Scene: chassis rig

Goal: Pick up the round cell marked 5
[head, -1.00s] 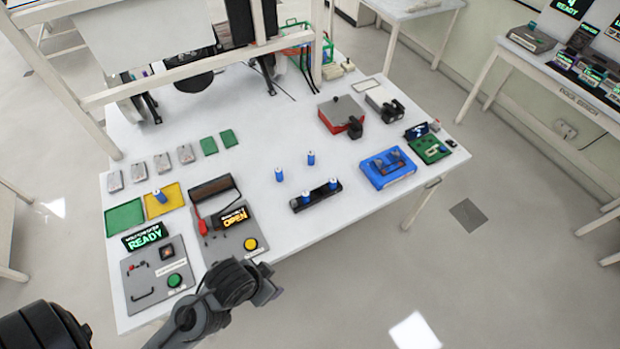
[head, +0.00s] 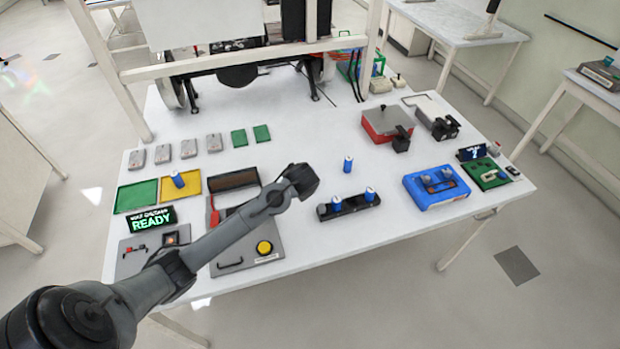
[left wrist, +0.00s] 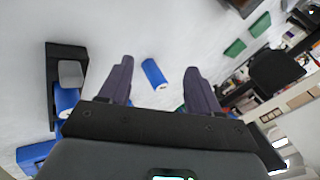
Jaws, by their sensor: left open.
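My left gripper (head: 302,180) is above the table in the head view, its fingers hidden behind the wrist. In the left wrist view the fingers (left wrist: 158,72) are apart and empty. A blue round cell (left wrist: 155,75) with a pale end shows between them, beyond the tips. In the head view, one blue cell (head: 348,164) stands on the table right of my gripper. Two more cells (head: 336,203) (head: 370,194) stand in a black holder (head: 350,207). Another cell (head: 178,179) is in the yellow tray (head: 192,183). No cell's number is readable. My right gripper is not in view.
A green tray (head: 136,197) and a READY display (head: 152,220) are at the left. A blue device (head: 436,186) is right of the holder; a red box (head: 387,122) is behind. Grey and green flat pieces (head: 188,148) line the back left.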

